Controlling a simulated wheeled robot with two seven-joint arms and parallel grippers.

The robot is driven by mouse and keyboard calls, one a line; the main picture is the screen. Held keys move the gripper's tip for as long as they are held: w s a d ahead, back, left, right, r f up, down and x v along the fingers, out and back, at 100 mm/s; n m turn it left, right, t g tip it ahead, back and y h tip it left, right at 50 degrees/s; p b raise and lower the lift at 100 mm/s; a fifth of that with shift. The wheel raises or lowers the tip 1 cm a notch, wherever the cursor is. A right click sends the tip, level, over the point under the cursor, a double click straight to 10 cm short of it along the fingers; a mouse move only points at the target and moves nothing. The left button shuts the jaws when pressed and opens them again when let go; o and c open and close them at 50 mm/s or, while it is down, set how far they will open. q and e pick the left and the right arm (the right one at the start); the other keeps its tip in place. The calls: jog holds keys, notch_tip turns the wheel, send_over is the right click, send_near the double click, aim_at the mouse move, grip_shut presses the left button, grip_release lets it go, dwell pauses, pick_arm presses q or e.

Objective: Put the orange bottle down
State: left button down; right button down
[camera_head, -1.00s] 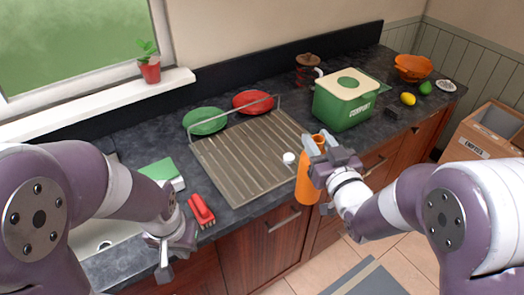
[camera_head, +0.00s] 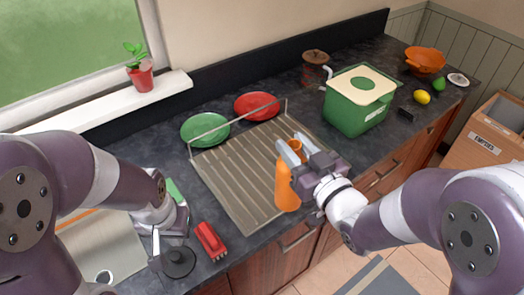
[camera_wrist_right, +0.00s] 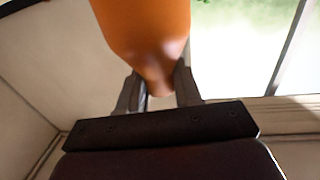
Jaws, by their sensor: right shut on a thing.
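The orange bottle (camera_head: 285,190) is upright in the head view, in front of the right edge of the drying rack (camera_head: 240,185). My right gripper (camera_head: 290,152) is shut on its upper part. Whether the bottle's base touches anything cannot be told. In the right wrist view the orange bottle (camera_wrist_right: 145,30) fills the space between and above the fingers of my right gripper (camera_wrist_right: 160,88). My left gripper (camera_head: 160,250) hangs at the left near the sink; its fingers are too unclear to judge.
Green (camera_head: 205,130) and red (camera_head: 257,106) plates stand at the rack's back. A red brush (camera_head: 210,241) lies left of the rack. A green bin (camera_head: 358,100), a red-brown jar (camera_head: 315,68), an orange bowl (camera_head: 425,61) and a lemon (camera_head: 421,97) occupy the right counter.

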jog(key=w+a+f+p, duration=0.1)
jog(key=w+a+f, duration=0.5)
jog(key=w+f, duration=0.3)
notch_tip(320, 180, down, 2)
jog(key=shift+w+a+f, duration=0.1)
jog(key=shift+w+a, duration=0.1)
jog(key=shift+a, duration=0.15)
jog(key=c, duration=0.8)
grip_release()
